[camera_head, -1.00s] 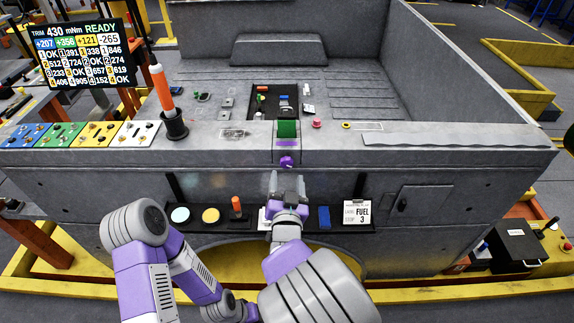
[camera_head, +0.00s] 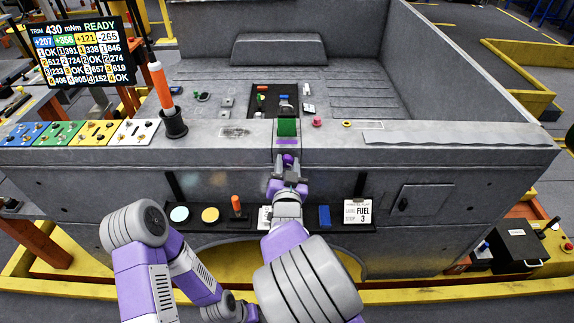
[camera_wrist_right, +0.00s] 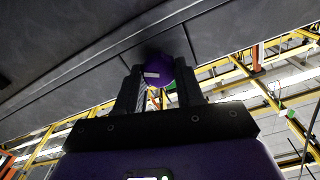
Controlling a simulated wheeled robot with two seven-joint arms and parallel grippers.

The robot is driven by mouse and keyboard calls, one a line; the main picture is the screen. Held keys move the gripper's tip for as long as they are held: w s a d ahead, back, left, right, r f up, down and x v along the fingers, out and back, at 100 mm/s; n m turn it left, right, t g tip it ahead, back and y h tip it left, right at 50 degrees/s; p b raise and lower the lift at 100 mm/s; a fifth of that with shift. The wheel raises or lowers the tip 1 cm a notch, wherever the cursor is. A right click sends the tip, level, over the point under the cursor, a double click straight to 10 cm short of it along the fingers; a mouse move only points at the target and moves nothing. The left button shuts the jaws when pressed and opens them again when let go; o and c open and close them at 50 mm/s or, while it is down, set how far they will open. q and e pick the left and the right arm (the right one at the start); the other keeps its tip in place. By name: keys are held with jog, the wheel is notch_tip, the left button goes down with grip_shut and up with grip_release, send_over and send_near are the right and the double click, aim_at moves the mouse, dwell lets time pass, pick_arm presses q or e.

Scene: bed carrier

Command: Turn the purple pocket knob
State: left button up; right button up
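The purple pocket knob (camera_head: 287,159) sits on the front face of the grey carrier, below a green block and a purple strip. My right gripper (camera_head: 288,164) is right at the knob, with one finger on each side of it. In the right wrist view the knob (camera_wrist_right: 159,70) shows between the tips of the gripper (camera_wrist_right: 160,78), with a white mark on its face. The fingers are apart and look open around it; contact is hard to tell. My left arm shows at the lower left, but its gripper is not in view.
A dark shelf (camera_head: 345,226) under the knob holds discs, an orange peg, a blue block and a FUEL 3 card (camera_head: 357,212). An orange-handled stick (camera_head: 160,86) stands on the ledge at left. A display (camera_head: 84,52) is at the upper left.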

jog(key=shift+c, duration=1)
jog(key=shift+n, duration=0.3)
jog(key=n+p, duration=0.2)
jog(key=n, duration=0.1)
jog(key=shift+r+n, duration=0.1)
jog(key=shift+n, duration=0.2)
jog(key=n+p, duration=0.1)
jog(key=n, duration=0.2)
jog(key=shift+a+n+p, duration=0.1)
jog(key=shift+n+p, duration=0.2)
jog(key=shift+p, duration=0.1)
jog(key=n+p, duration=0.1)
jog(key=n, duration=0.2)
jog(key=shift+n+p, duration=0.35)
jog(key=shift+n, duration=0.05)
jog(key=n+p, duration=0.2)
jog(key=n, duration=0.3)
jog(key=shift+a, duration=0.1)
jog(key=n, duration=0.3)
jog(key=n+p, duration=0.1)
jog(key=n, duration=0.1)
jog(key=shift+f, duration=0.25)
jog(key=shift+n, duration=0.4)
